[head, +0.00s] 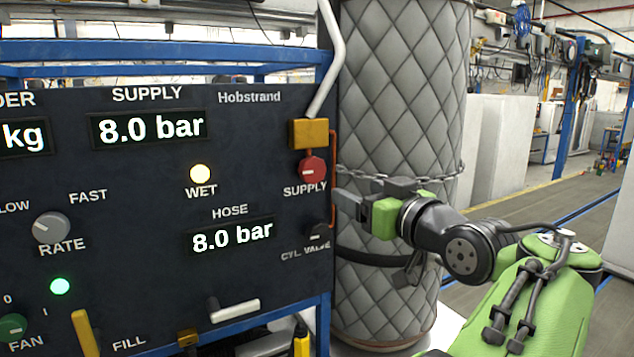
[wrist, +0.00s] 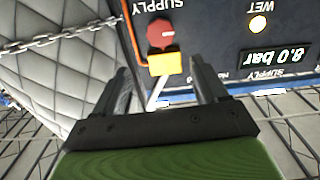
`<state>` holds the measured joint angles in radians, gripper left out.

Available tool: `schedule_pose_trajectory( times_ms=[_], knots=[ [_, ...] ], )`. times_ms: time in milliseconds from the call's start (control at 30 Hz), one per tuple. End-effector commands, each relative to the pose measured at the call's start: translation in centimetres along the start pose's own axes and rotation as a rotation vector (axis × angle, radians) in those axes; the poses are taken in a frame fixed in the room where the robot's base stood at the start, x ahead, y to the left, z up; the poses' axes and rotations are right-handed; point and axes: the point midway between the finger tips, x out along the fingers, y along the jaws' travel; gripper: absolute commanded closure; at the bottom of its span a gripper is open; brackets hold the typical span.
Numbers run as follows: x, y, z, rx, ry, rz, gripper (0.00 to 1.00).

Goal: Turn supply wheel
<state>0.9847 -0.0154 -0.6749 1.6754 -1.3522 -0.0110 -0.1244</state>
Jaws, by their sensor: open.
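The supply wheel is a small red round knob (head: 312,169) under a yellow block (head: 308,133) near the right edge of the dark panel, with a "SUPPLY" label below it. In the wrist view the red knob (wrist: 160,33) shows upside down beyond the fingers, with the yellow block (wrist: 165,64) nearer. My gripper (head: 342,205) is to the right of and slightly below the knob in the head view, by the panel's edge. In the wrist view my gripper (wrist: 163,80) is open and empty, its fingers apart on either side of the yellow block's line. It appears apart from the knob.
The panel (head: 130,185) carries supply and hose displays reading 8.0 bar, a rate knob (head: 51,228) and a lit WET lamp (head: 200,174). A quilted grey cylinder (head: 400,90) with a chain (head: 440,178) stands right behind my gripper. A pale pipe (head: 333,60) runs to the yellow block.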

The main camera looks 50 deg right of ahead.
Motion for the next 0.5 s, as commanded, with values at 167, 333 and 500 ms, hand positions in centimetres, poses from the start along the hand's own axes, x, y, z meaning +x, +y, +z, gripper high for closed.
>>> schedule_pose_trajectory(
  times_ms=[167,333,500],
  knots=[
    [0.2,0.0,-0.1,-0.532,0.0,-0.003,0.28],
    [0.3,0.1,0.0,-0.745,-0.001,-0.002,0.28],
    [2.4,0.1,-0.1,-0.756,-0.001,-0.005,0.28]
  ],
)
